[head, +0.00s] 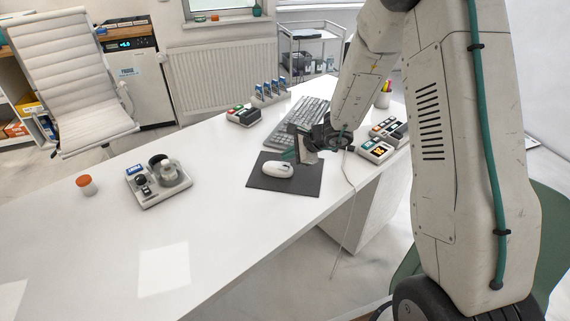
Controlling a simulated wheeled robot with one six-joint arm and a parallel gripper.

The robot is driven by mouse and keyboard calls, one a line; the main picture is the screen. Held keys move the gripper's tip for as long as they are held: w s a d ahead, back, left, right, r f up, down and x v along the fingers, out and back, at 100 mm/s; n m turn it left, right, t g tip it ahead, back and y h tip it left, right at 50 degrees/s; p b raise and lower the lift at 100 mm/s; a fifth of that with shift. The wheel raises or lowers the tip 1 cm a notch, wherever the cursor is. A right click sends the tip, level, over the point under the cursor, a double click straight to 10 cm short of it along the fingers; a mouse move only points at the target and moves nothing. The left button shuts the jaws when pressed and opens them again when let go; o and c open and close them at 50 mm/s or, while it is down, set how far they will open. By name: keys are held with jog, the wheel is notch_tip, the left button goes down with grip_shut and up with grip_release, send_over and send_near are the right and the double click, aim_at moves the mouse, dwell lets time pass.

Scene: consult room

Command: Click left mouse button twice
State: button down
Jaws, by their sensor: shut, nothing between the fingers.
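The white computer mouse (277,169) lies on a dark grey mouse pad (300,186) on the white desk. Its cable appears to run off the desk's front edge. My gripper (297,158) is shut and empty, just above and to the right of the mouse in the head view. The fingertips are small and dark here, so I cannot tell whether they touch the mouse. The mouse's buttons are too small to make out clearly.
A keyboard (299,119) lies behind the pad. Button boxes (376,150) stand to the right and another box (243,116) behind. The desk (225,225) is clear in front.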

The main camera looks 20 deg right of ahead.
aim_at(288, 164)
jog(key=shift+r, duration=2.5)
jog(key=s+a+r+n+g, duration=0.2)
jog(key=s+r+n, duration=0.1)
jog(key=s, duration=0.3)
jog(key=s+a+r+n+g+y, duration=0.1)
jog(key=s+r+n+g, duration=0.1)
jog(key=s+n, duration=0.3)
jog(key=s+a+r+n+g, duration=0.2)
jog(key=s+r, duration=0.1)
jog(key=s, duration=0.4)
jog(key=s+d+r+n+h, duration=0.3)
jog(key=s+r, duration=0.3)
jog(key=s, duration=0.5)
jog(key=s+d+r+n+h, duration=0.4)
jog(key=s+r+n, duration=0.1)
jog(key=s, duration=0.6)
jog(key=shift+r+n+t, duration=0.3)
jog(key=shift+r, duration=0.4)
